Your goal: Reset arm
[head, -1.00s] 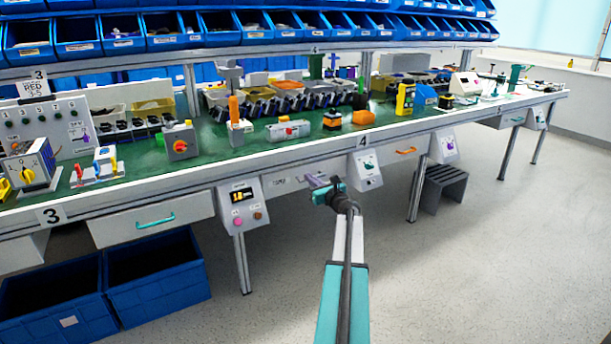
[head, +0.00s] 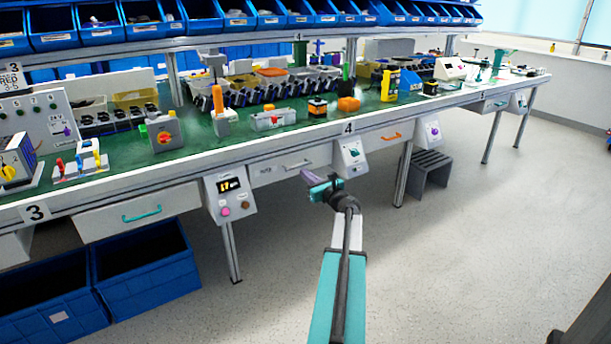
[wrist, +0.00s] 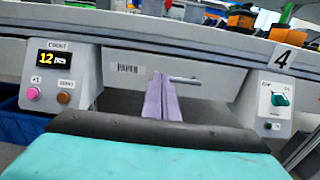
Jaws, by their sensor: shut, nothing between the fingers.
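My gripper (head: 308,179) is at the end of my outstretched arm, in front of the bench, with its purple fingers together and empty. In the wrist view its fingers (wrist: 162,98) point at a grey drawer front with a metal bar handle (wrist: 180,79). A grey switch box with a teal rotary knob (head: 352,155) hangs under the bench edge, to the right of my gripper; it also shows in the wrist view (wrist: 280,99). The fingers appear apart from both the handle and the switch box.
A counter box with a lit display (head: 229,195) hangs left of the drawer. The bench (head: 130,190) carries several switches and tools. Blue crates (head: 140,280) stand on the floor at left, a grey stool (head: 428,165) under the bench.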

